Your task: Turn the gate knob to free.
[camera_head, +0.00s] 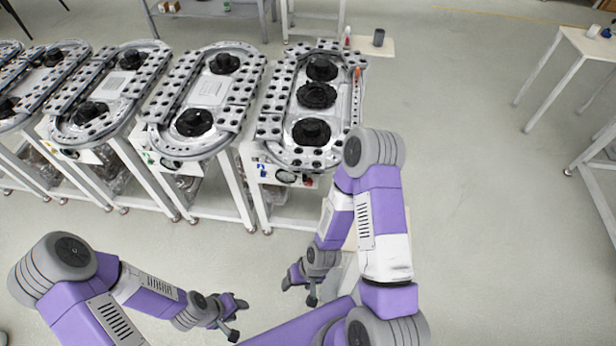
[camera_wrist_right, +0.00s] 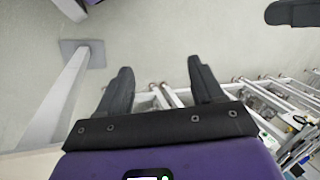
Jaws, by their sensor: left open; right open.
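My left gripper (camera_head: 236,320) hangs low in front, at the lower middle of the head view, its two fingers apart and empty. My right gripper (camera_head: 298,289) hangs to its right, below the front of the nearest ring-track station (camera_head: 262,130). Its two fingers are spread and empty in the right wrist view (camera_wrist_right: 162,75). That station's white front panel (camera_head: 262,170) carries a blue part, a dark round knob-like part (camera_head: 285,177) and a gauge-like disc. Which part is the gate knob, and its setting, I cannot tell. Both grippers are apart from the panel.
Similar ring-track stations (camera_head: 205,95) stand in a row to the left on white legged frames. A small side shelf with a dark grey cup (camera_head: 378,37) is behind the nearest station. A table (camera_head: 590,40) stands at right. Open floor (camera_head: 480,200) lies between.

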